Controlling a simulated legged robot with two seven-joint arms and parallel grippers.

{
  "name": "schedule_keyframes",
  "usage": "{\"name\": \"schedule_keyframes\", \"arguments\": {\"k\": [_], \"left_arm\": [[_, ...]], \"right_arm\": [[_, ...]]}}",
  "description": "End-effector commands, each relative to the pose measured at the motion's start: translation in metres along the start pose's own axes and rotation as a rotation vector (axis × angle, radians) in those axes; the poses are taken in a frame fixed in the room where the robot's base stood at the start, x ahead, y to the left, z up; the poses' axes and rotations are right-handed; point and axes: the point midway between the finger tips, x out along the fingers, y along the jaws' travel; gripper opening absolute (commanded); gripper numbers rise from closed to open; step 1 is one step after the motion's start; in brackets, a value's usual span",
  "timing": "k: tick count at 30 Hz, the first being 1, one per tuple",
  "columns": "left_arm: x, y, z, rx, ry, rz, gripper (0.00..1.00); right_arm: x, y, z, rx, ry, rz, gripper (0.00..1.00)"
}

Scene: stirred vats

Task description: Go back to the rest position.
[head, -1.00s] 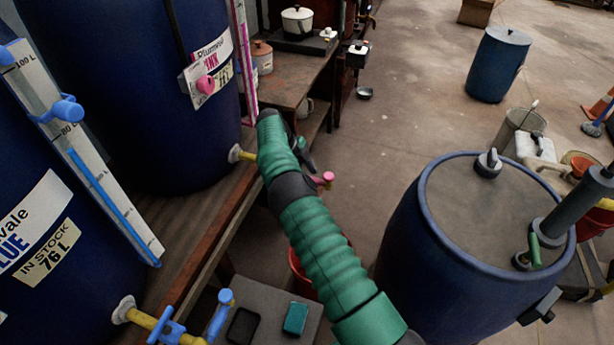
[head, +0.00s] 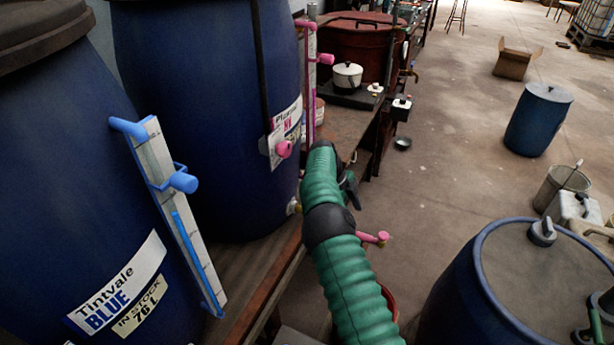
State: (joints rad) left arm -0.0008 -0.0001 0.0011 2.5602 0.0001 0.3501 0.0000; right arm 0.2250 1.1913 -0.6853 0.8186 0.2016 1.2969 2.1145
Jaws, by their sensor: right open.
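My right arm, in a green ribbed sleeve, reaches up from the bottom middle of the head view. Its dark right gripper (head: 350,188) shows only in part past the end of the sleeve, to the right of the pink-labelled vat (head: 205,110). It is open, and I see nothing held in it. A pink tap handle (head: 375,238) shows just right of the sleeve, lower than the gripper. My left gripper is not in view.
The blue-labelled vat (head: 70,180) with its level gauge (head: 172,205) stands at the left on a wooden bench (head: 262,290). A blue drum (head: 460,290) stands at the lower right. A white pot (head: 347,76) sits further back.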

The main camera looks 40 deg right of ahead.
Motion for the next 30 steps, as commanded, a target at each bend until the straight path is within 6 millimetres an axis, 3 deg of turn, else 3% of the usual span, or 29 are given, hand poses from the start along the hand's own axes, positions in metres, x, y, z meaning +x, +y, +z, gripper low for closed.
{"name": "schedule_keyframes", "arguments": {"k": [5,8,11,14,16,18,22,25,30], "left_arm": [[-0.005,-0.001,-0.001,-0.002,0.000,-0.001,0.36],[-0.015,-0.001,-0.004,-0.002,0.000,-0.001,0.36],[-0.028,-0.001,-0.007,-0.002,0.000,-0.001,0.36],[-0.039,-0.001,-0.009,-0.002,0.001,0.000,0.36],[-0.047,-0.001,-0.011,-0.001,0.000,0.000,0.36],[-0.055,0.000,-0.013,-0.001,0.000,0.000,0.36],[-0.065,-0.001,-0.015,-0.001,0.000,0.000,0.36],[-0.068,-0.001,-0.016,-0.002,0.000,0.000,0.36],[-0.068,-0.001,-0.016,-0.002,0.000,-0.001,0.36]], "right_arm": [[-0.015,0.007,-0.001,-0.073,-0.032,0.002,0.46],[-0.036,0.024,-0.005,-0.286,-0.118,0.009,0.46],[-0.068,0.067,-0.002,-0.647,-0.239,-0.027,0.46],[-0.099,0.130,0.002,-1.071,-0.346,-0.118,0.46],[-0.121,0.183,0.000,-1.385,-0.397,-0.214,0.46],[-0.142,0.237,-0.008,-1.704,-0.424,-0.339,0.46],[-0.160,0.321,-0.035,-2.213,-0.397,-0.577,0.46],[-0.161,0.357,-0.052,-2.455,-0.345,-0.708,0.46],[-0.157,0.372,-0.061,-2.574,-0.310,-0.773,0.46]]}}
